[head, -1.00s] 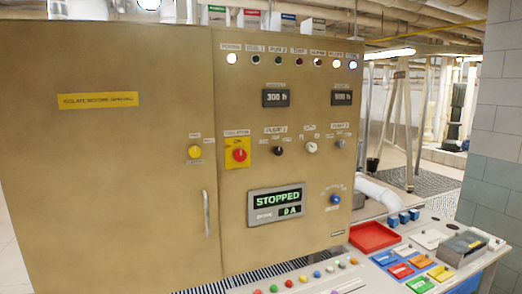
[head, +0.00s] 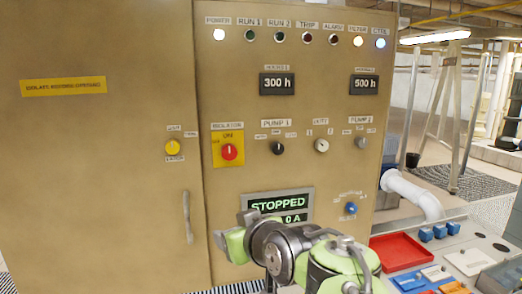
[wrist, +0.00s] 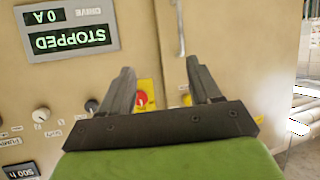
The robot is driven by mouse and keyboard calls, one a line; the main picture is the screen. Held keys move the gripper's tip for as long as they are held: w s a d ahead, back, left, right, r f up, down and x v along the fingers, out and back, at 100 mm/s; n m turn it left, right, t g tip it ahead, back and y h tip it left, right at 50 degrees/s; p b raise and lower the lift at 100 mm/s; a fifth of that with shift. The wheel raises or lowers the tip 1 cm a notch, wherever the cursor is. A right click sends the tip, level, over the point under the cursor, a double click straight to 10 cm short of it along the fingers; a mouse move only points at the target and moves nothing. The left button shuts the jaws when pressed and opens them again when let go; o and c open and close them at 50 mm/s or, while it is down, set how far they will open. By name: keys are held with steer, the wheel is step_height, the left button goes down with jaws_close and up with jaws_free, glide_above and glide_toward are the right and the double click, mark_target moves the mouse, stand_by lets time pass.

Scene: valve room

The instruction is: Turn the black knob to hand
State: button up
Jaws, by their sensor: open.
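The black knob (head: 278,148) is on the cabinet front under the PUMP 1 label, between the red isolator switch (head: 229,152) and a white knob (head: 321,145). In the wrist view, which is upside down, the black knob (wrist: 91,105) shows just left of the left finger. My gripper (wrist: 158,70) is open and empty there, with the red switch on its yellow plate seen between the fingers. In the head view my gripper (head: 219,240) is below the isolator switch, lower and left of the black knob, and apart from it.
The STOPPED display (head: 280,205) is partly hidden by my arm. A door handle (head: 187,217) sticks out at the left. A grey knob (head: 362,143) and blue knob (head: 351,209) are to the right. A red tray (head: 402,252) lies on the desk.

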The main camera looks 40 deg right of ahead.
steer(key=d+r+m+t+h, duration=0.1)
steer(key=d+r+t+h, duration=0.3)
steer(key=d, duration=0.6)
steer(key=h, duration=0.1)
glide_toward(279, 149)
steer(key=shift+m+g, duration=0.4)
steer(key=p+x, duration=0.2)
steer(key=x, duration=0.1)
steer(key=p+x, duration=0.4)
steer(key=x, duration=0.1)
steer(key=shift+w+r, duration=0.35)
steer(key=shift+s, duration=0.1)
steer(key=shift+c, duration=0.5)
steer(key=shift+f, duration=0.1)
steer(key=c, duration=0.9)
